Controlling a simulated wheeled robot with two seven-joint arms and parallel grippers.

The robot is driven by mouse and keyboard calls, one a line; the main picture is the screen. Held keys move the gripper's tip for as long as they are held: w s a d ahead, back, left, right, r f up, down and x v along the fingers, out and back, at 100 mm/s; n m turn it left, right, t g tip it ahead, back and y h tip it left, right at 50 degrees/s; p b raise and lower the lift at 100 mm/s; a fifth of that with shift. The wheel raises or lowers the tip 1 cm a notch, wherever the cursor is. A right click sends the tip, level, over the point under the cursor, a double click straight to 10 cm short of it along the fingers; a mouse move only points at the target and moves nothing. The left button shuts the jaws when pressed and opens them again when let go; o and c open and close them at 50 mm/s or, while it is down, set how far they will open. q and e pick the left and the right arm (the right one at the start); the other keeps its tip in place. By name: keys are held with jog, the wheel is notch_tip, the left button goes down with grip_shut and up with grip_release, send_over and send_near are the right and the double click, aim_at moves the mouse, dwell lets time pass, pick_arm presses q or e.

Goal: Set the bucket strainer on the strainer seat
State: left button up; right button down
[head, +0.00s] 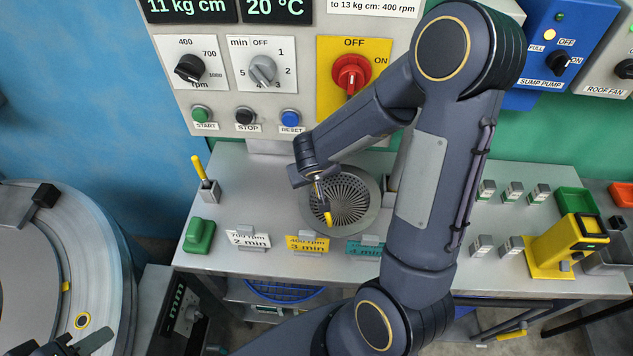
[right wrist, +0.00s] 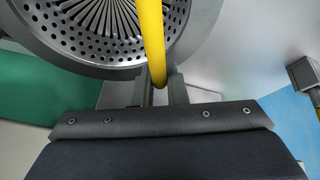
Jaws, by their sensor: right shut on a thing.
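The bucket strainer (head: 352,193), a round grey perforated dish, shows over the middle of the steel bench. My right gripper (head: 320,188) is at its left part, shut on its yellow handle (head: 328,218). In the right wrist view the yellow handle (right wrist: 151,40) runs between the fingers, and the strainer's perforated bowl and rim (right wrist: 60,55) lie beyond them. I cannot tell whether the strainer touches what is under it. The strainer seat is not clearly seen and may be hidden beneath it. My left gripper (head: 75,344) is low at the left, partly cut off, its fingers seemingly apart.
Small signs, among them a yellow card (head: 307,245), stand along the bench's front edge. A green block (head: 199,236) and a yellow-handled holder (head: 208,190) are at the left. A control panel (head: 225,100) rises behind. A yellow device (head: 565,247) is at the right. A large drum (head: 105,240) stands at left.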

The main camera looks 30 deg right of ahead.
jog(key=shift+d+r+y+p, duration=0.35)
jog(key=shift+d+y+p, duration=0.15)
jog(key=shift+y+p, duration=0.15)
notch_tip(320, 180, down, 3)
jog(key=b, duration=0.4)
jog(key=shift+a+f, duration=0.1)
jog(key=shift+f, duration=0.1)
jog(key=shift+r, duration=0.1)
jog(key=c, duration=1.5)
grip_release()
jog(key=shift+o, duration=0.2)
